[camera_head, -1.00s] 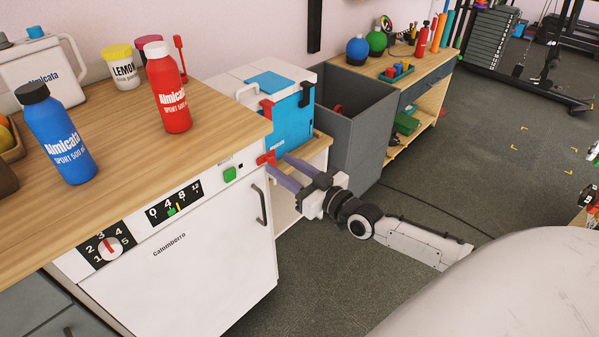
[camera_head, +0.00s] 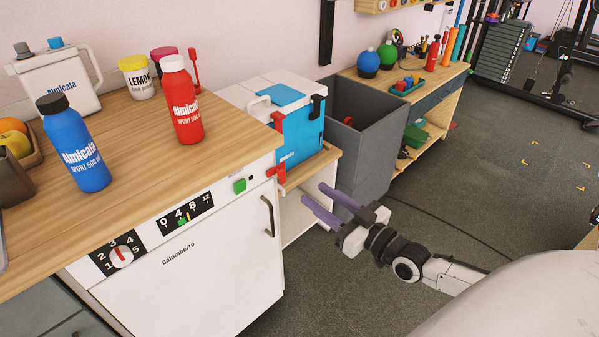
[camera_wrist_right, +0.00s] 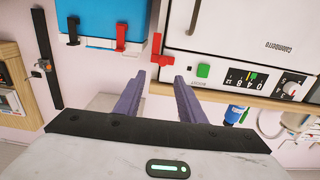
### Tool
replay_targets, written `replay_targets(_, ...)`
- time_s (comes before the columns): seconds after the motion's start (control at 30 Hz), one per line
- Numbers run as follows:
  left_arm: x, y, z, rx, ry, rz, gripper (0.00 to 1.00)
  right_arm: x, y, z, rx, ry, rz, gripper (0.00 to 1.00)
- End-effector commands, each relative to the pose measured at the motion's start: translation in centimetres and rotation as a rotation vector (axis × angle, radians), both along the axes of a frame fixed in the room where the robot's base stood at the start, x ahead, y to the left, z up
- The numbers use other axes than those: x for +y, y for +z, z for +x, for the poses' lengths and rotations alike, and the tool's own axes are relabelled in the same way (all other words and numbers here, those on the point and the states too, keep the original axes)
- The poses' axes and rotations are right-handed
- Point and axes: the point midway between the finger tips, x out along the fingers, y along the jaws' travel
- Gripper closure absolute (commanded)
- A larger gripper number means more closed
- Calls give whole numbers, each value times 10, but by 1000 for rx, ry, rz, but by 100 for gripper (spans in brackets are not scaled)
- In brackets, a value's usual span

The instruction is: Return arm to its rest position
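My right gripper (camera_head: 318,204) is open and empty, over the floor in front of the low shelf beside the white appliance. Its two purple fingers are parted. In the right wrist view the gripper (camera_wrist_right: 159,88) also shows spread fingers with nothing between them. The white appliance (camera_head: 190,275) and its red clip (camera_head: 276,173) stand to the left of the fingers, apart from them. The blue and white cooler box (camera_head: 298,135) sits behind the gripper. My left gripper is out of view.
A wooden counter (camera_head: 135,140) holds a blue bottle (camera_head: 78,150), a red bottle (camera_head: 184,108) and a white jug (camera_head: 60,85). A grey bin (camera_head: 375,150) stands behind the gripper. The floor (camera_head: 480,170) to the right is mostly clear.

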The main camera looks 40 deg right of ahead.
Motion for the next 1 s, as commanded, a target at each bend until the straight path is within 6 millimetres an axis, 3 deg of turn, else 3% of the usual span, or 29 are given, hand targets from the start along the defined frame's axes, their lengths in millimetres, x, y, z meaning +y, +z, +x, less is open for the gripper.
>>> replay_targets(0.23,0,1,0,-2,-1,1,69,3,-3,-1,8,3,2,64)
replay_targets(0.37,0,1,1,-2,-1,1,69,28,-30,-16,81,30,7,64)
replay_targets(0.47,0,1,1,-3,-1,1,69,67,-70,-43,200,69,5,64)
replay_targets(0.6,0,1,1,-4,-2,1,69,128,-127,-95,406,111,-8,64)
replay_targets(0.7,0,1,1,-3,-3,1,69,164,-158,-133,550,120,-26,64)
replay_targets(0.83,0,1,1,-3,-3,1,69,191,-182,-174,702,106,-51,64)
replay_targets(1.0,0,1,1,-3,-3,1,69,202,-193,-196,786,88,-71,64)
